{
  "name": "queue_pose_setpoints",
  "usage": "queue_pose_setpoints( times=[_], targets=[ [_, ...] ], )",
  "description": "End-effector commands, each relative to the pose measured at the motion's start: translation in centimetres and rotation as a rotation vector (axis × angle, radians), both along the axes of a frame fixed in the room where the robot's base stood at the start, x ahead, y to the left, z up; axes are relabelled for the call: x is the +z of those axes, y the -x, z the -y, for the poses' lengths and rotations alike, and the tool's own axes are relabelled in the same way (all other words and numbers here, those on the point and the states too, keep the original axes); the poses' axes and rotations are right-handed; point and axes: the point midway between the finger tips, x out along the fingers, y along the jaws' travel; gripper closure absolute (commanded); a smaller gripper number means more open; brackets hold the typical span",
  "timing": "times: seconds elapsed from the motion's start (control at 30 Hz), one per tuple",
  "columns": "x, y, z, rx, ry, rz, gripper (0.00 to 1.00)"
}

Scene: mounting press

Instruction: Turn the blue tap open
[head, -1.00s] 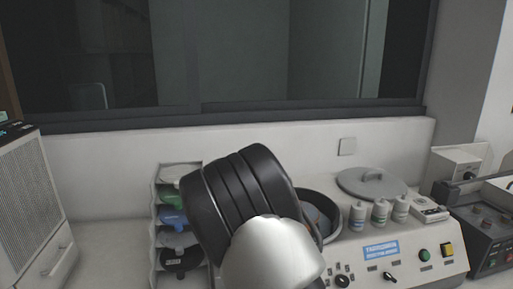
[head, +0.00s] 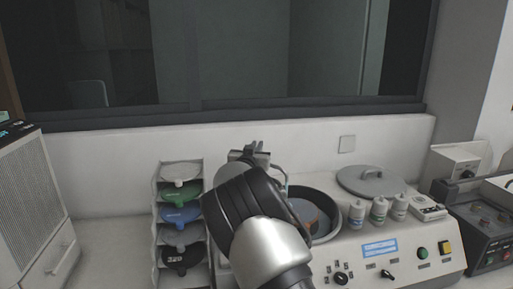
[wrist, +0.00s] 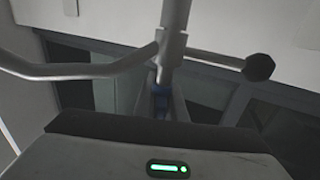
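My gripper (head: 251,151) is a small dark shape in the head view, above my arm's black wrist and in front of the white back wall. Its fingers are too small there to tell open from shut. In the wrist view, a grey pipe (wrist: 90,70) crosses the picture, with an upright grey part (wrist: 174,45) at the middle and a rod ending in a black ball (wrist: 259,67) at right. A small blue part (wrist: 160,95) shows below the junction, partly hidden; it may be the blue tap. No tap is clearly visible in the head view, where my arm covers that area.
A rack (head: 155,225) of coloured discs stands left of my arm. A round bowl (head: 333,205) is right of it, with a lid (head: 370,181), several small bottles (head: 379,211) and a control panel (head: 395,262). A vented cabinet (head: 30,205) is far left.

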Motion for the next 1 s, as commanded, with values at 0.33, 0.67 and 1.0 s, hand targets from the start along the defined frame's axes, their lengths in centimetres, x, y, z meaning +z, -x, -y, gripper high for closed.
queue_pose_setpoints(
  times=[0.33, 0.67, 1.0],
  targets=[
    [-0.6, -0.1, -0.1, 0.025, -0.004, 0.002, 1.00],
    [-0.9, -0.2, -0.6, 0.155, -0.009, 0.005, 1.00],
    [-1.3, -0.2, -1.2, 0.287, -0.009, -0.003, 1.00]
  ],
)
